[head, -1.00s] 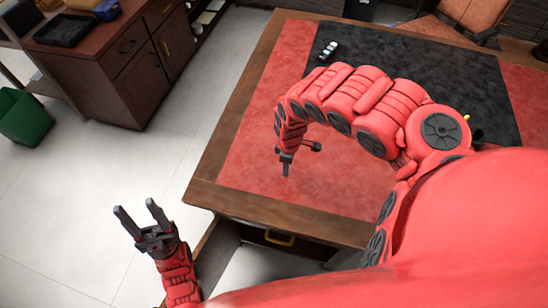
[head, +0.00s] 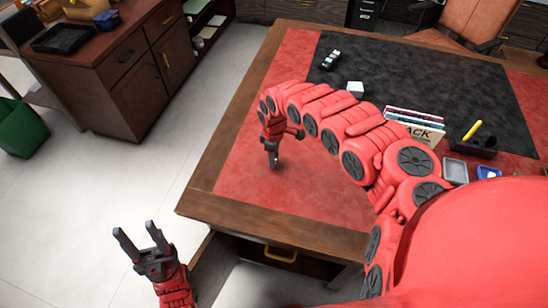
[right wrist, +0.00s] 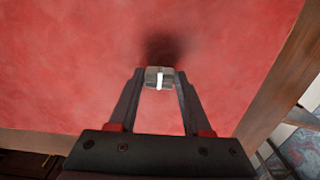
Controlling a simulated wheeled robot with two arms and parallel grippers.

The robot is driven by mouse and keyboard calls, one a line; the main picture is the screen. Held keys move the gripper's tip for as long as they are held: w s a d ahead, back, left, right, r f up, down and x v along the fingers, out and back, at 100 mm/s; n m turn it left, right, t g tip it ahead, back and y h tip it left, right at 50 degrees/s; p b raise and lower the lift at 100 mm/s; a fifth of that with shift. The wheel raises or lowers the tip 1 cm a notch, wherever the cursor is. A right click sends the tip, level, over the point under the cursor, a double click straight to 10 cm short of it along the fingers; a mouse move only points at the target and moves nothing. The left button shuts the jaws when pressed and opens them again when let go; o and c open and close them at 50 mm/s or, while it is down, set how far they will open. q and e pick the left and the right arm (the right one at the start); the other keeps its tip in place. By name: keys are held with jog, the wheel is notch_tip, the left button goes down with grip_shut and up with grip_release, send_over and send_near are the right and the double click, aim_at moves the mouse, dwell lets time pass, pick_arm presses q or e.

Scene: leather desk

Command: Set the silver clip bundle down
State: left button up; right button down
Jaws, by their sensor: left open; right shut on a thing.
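The silver clip bundle (right wrist: 160,78) shows in the right wrist view as a small grey block with a white strip, between the fingertips of my right gripper (right wrist: 158,84). That gripper is shut on it. A dark shadow lies on the red desk surface just beyond it; I cannot tell whether the bundle touches the leather. In the head view my right gripper (head: 273,163) points down over the left part of the red leather desk top (head: 300,190), and the bundle is too small to make out clearly. My left gripper (head: 135,234) is open and empty, off the desk over the floor.
A black mat (head: 420,80) covers the desk's far middle, with a dark device (head: 330,59) and a white block (head: 355,88). Books (head: 415,128), a black holder with a yellow pen (head: 472,130) and small trays (head: 455,171) stand at the right. The red leather near my right gripper is clear.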

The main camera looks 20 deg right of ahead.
jog(key=shift+f, duration=0.45)
jog(key=shift+c, duration=1.7)
grip_release()
